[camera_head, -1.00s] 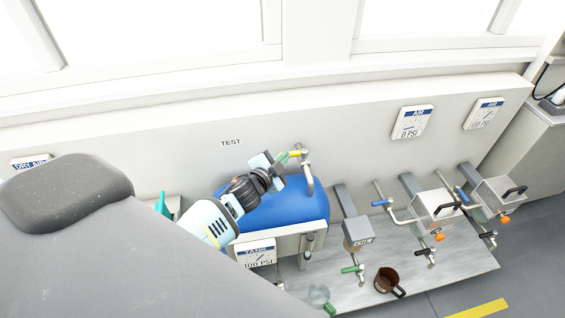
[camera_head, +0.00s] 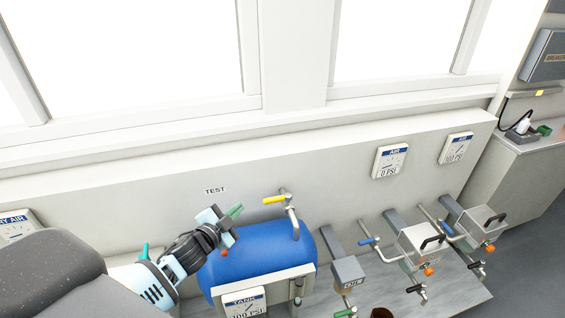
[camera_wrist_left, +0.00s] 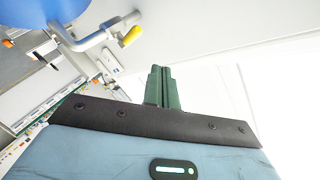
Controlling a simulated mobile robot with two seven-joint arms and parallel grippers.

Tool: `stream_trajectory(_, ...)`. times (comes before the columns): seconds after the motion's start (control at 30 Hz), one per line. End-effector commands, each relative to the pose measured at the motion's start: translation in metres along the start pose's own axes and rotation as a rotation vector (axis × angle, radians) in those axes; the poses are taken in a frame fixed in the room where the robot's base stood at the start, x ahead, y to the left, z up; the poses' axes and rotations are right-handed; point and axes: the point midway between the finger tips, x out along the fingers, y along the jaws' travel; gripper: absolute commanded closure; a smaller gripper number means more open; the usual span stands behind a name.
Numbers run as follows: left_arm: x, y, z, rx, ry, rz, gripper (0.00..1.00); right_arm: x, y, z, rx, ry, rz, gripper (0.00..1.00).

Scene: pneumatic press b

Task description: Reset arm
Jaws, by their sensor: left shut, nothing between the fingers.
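My left gripper (camera_head: 235,211) is in front of the wall, above the left end of the blue tank (camera_head: 262,252). Its green fingers are together and empty; they also show in the left wrist view (camera_wrist_left: 162,88). The yellow valve handle (camera_head: 274,200) on the pipe over the tank is to the right of the fingertips, apart from them. The handle also shows in the left wrist view (camera_wrist_left: 132,36), to the left of the fingers. My right gripper is not in view.
The tank gauge (camera_head: 243,302) reads 100 PSI. An AIR gauge (camera_head: 391,160) on the wall reads 0 PSI; another AIR gauge (camera_head: 456,148) reads 100 PSI. Grey valve boxes (camera_head: 422,243) stand at the right.

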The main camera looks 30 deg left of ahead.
Motion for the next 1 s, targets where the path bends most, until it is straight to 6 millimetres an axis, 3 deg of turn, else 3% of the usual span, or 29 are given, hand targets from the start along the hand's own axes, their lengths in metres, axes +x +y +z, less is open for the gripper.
stream_trajectory(0.17, -0.002, 0.004, 0.001, -0.007, -0.004, 0.005, 1.00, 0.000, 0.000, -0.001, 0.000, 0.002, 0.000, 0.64)
stream_trajectory(0.27, -0.014, 0.025, 0.005, -0.044, -0.023, 0.033, 1.00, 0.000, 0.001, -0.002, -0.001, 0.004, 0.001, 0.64)
stream_trajectory(0.37, -0.041, 0.064, 0.014, -0.119, -0.066, 0.088, 1.00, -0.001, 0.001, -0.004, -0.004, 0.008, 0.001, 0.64)
stream_trajectory(0.5, -0.100, 0.133, 0.024, -0.266, -0.161, 0.184, 1.00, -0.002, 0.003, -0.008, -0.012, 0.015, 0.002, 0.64)
stream_trajectory(0.7, -0.197, 0.215, 0.026, -0.492, -0.323, 0.307, 1.00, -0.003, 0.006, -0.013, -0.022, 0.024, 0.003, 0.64)
stream_trajectory(0.9, -0.273, 0.260, 0.017, -0.661, -0.458, 0.379, 1.00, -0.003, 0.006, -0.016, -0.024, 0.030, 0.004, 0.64)
stream_trajectory(1.0, -0.293, 0.269, 0.013, -0.705, -0.498, 0.396, 1.00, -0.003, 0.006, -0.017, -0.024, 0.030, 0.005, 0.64)
